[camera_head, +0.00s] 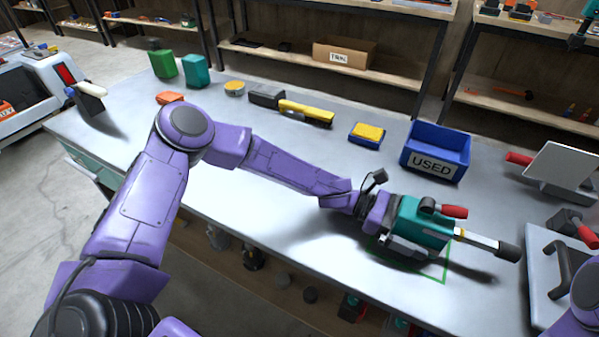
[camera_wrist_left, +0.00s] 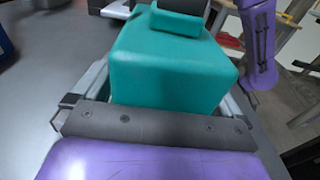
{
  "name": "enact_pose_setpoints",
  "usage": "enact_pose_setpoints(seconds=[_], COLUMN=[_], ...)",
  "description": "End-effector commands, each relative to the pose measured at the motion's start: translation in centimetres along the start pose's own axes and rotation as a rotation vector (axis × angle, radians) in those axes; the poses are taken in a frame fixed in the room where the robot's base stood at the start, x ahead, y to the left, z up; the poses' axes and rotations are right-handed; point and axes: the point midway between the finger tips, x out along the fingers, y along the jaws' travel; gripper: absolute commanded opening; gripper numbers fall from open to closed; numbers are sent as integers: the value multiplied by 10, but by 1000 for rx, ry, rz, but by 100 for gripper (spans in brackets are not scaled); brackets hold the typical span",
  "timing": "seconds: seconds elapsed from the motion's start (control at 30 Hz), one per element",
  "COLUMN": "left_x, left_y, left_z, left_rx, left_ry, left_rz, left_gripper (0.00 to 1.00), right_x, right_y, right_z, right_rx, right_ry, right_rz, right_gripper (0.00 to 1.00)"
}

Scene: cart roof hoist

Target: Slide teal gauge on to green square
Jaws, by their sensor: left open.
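The teal gauge (camera_head: 424,232) has a red-tipped knob on top and a pale rod with a dark end pointing right. It stands at the right part of the bench, over the green square outline (camera_head: 445,266). The gauge and my gripper hide much of the outline; its right and near edges show. My left gripper (camera_head: 408,246) is open, with the gauge's body between its fingers. In the left wrist view, the teal body (camera_wrist_left: 170,75) fills the space between the fingers. I cannot tell whether the gauge touches the bench.
A blue bin labelled USED (camera_head: 436,152) stands behind the gauge. A grey plate with a dark handle (camera_head: 560,270) and a tilted white panel (camera_head: 563,165) are to the right. A yellow-and-blue sponge (camera_head: 367,133) and a yellow tool (camera_head: 306,112) lie farther back.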

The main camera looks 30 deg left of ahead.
Motion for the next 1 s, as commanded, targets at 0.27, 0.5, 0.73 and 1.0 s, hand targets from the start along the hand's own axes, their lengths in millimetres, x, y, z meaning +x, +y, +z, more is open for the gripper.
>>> enact_pose_setpoints(seconds=[0.27, 0.5, 0.73, 1.0], left_x=[-31, -58, -78, -80], left_y=[0, 0, 0, 0], left_z=[7, 11, 13, 11], left_rx=[-1, -1, -1, -1], left_ry=[0, 1, 0, 1], left_rz=[2, 2, 1, 1], left_gripper=[100, 100, 100, 100], right_x=[-17, -28, -36, -35], right_y=[2, 3, 3, 3], right_z=[-7, -12, -15, -14], right_rx=[0, 0, 0, 0], right_ry=[0, 0, 0, 0], right_rz=[0, 0, 0, 0], right_gripper=[60, 60, 60, 60])
